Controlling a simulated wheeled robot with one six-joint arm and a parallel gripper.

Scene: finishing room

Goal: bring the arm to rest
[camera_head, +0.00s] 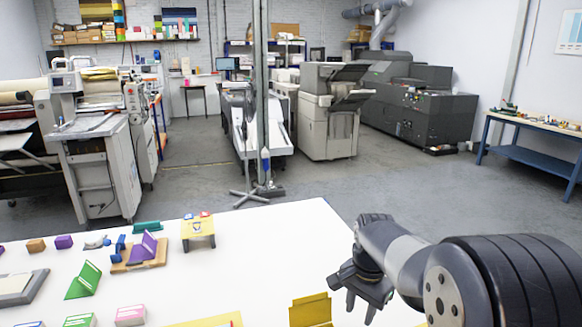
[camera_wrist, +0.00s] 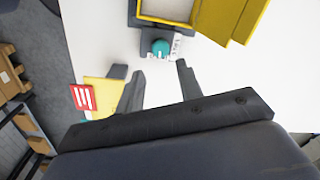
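My gripper (camera_head: 361,305) hangs at the end of my arm over the right part of the white table (camera_head: 250,250), fingers pointing down. In the wrist view my gripper (camera_wrist: 158,85) shows its fingers spread apart with white tabletop between them and nothing held. A yellow folded piece (camera_head: 311,311) stands at the table's near edge, left of the gripper and apart from it. In the wrist view a teal round knob (camera_wrist: 160,47) lies beyond the fingertips, beside a yellow-walled tray (camera_wrist: 235,20).
The table's left side holds a green folded card (camera_head: 84,280), a purple folded card (camera_head: 147,247), a small yellow stand (camera_head: 198,233), a grey tray (camera_head: 20,287) and a pink box (camera_head: 130,316). A red card (camera_wrist: 83,97) lies left of the fingers. The table's middle is clear.

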